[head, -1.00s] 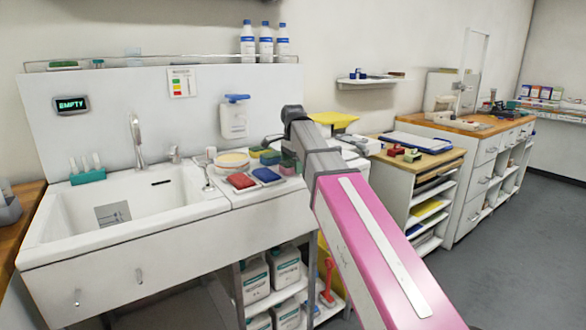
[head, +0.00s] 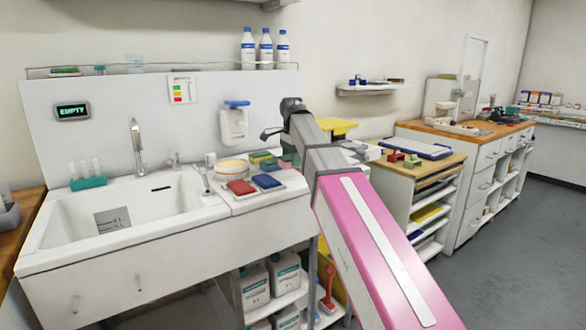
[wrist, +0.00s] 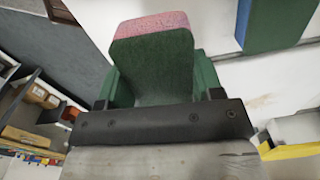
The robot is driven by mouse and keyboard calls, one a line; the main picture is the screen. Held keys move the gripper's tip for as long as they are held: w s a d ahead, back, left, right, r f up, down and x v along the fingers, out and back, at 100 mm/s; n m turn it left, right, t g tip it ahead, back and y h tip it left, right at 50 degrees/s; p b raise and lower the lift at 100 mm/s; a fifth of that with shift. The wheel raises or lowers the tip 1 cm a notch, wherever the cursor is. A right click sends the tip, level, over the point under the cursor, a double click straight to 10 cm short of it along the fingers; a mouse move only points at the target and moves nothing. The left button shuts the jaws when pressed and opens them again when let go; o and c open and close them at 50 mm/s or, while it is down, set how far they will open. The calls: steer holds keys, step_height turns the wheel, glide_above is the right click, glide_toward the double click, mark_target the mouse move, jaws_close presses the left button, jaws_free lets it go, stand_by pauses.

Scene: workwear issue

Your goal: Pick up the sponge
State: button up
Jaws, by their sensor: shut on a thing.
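In the wrist view, my gripper (wrist: 157,82) is shut on a sponge (wrist: 150,62). The sponge is a dark green block with a pinkish layer at its far end. It sits between the two green-sided fingers, and its near part is hidden by the dark gripper body. In the head view, my arm covers most of the area around the gripper, so I cannot clearly make out the held sponge there.
Beside the sink (head: 120,215), a red pad (head: 240,187) and a blue pad (head: 266,181) lie on the counter. A yellow-topped block (head: 260,157) is behind them. A blue and green block (wrist: 268,22) is close to the sponge in the wrist view. A soap dispenser (head: 234,124) hangs above.

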steer(key=s+a+r, duration=0.3)
steer(key=a+r, duration=0.3)
steer(key=a, duration=0.4)
steer(key=shift+s+a+r, duration=0.25)
steer(key=shift+s+a, duration=0.15)
steer(key=shift+o, duration=0.2)
glide_toward(232, 165)
steer(key=shift+w+f, duration=0.15)
steer(key=shift+f, duration=2.8)
steer(key=shift+f, duration=0.6)
steer(key=shift+r, duration=0.1)
steer(key=shift+r, duration=3.45)
